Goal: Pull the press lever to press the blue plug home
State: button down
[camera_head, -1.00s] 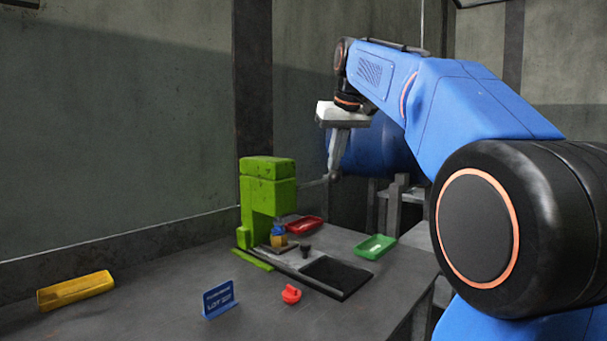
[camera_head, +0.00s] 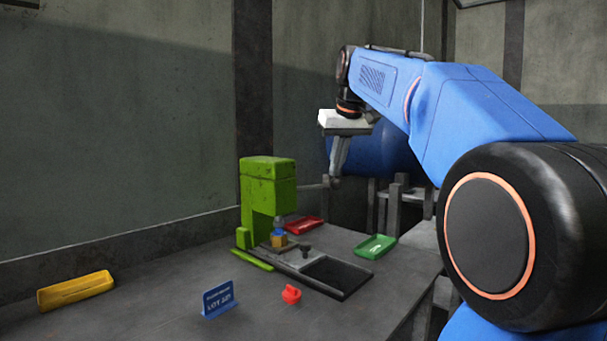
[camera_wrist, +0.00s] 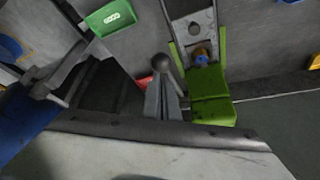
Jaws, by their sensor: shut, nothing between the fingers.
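The green press (camera_head: 268,190) stands on the bench; its green head also shows in the wrist view (camera_wrist: 212,108). Its dark lever (camera_head: 312,185) sticks out to the right; a round knob (camera_wrist: 160,63) shows in the wrist view. The blue plug (camera_head: 279,233) sits on a brass-coloured block (camera_head: 279,242) under the press head, with a grey ram (camera_head: 279,221) just above it, seemingly touching. The plug also shows in the wrist view (camera_wrist: 201,60). My gripper (camera_head: 336,182) is shut and empty, fingertips pointing down beside the lever's knob end; I cannot tell whether they touch.
A red tray (camera_head: 304,225) and a green tray (camera_head: 376,246) lie behind and right of the press. A dark recessed tray (camera_head: 331,273), red knobbed part (camera_head: 291,294), blue sign (camera_head: 219,299) and yellow tray (camera_head: 76,291) are on the bench.

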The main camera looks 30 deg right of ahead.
jog(key=shift+r, duration=0.1)
jog(key=shift+w+a+r, duration=0.1)
jog(key=shift+w+r, duration=0.05)
jog(key=shift+r, duration=0.5)
jog(key=shift+w+a+r, duration=0.1)
jog(key=shift+w+r, duration=0.05)
jog(key=shift+r, duration=0.5)
jog(key=shift+w+a+r, duration=0.1)
jog(key=shift+w+r, duration=0.25)
jog(key=shift+r, duration=0.3)
jog(key=shift+w+a+r, duration=0.1)
jog(key=shift+w+r, duration=0.2)
jog(key=shift+r, duration=0.3)
jog(key=shift+w+a+r, duration=0.15)
jog(key=shift+w+r, duration=0.45)
jog(key=shift+r, duration=0.3)
